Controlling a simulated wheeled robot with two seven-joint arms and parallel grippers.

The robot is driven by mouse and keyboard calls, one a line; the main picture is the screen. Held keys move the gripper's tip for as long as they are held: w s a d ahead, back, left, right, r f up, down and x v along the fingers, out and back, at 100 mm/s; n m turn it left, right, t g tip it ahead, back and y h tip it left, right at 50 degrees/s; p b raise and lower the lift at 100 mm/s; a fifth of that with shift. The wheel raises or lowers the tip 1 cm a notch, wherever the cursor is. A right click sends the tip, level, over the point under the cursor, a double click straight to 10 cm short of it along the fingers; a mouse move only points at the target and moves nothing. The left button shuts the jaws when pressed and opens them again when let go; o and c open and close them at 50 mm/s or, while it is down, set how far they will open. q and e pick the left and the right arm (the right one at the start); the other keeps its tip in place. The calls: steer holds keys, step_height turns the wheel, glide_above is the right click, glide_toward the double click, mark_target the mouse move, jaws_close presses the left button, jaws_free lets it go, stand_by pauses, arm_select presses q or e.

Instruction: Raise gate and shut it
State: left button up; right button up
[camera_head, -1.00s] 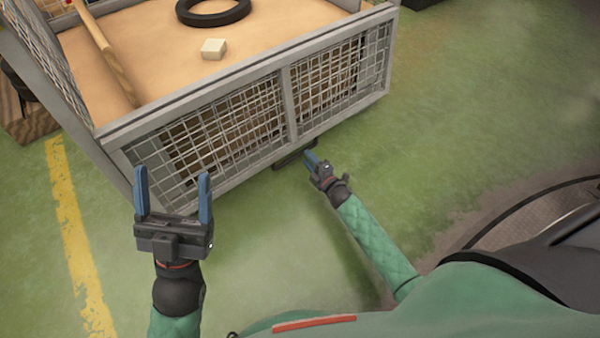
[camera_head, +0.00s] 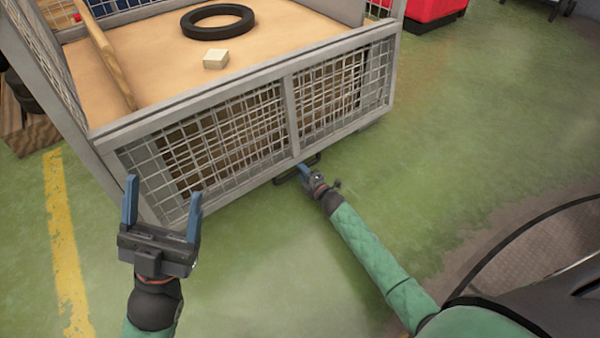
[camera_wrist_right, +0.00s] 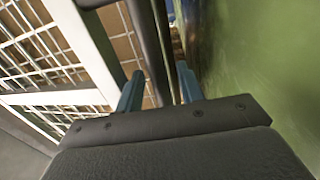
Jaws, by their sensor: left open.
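The gate is the grey-framed wire-mesh front panel (camera_head: 292,118) of a cage cart, standing upright below the front rail. A dark handle (camera_head: 290,172) sticks out at its lower edge. My right gripper (camera_head: 304,170) is at the handle's right end. In the right wrist view, dark bars of the handle (camera_wrist_right: 150,45) run between the blue fingers of my right gripper (camera_wrist_right: 159,88). I cannot tell whether those fingers press on it. My left gripper (camera_head: 162,202) is open and empty, in front of the gate's lower left corner.
The cart's tan deck (camera_head: 160,60) carries a black ring (camera_head: 218,21), a pale block (camera_head: 216,59) and a wooden pole (camera_head: 107,52). A red box (camera_head: 436,12) stands behind at the right. Green floor (camera_head: 470,110) is clear right of the cart.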

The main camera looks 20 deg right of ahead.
steer(key=shift+w, duration=0.3)
jaws_close()
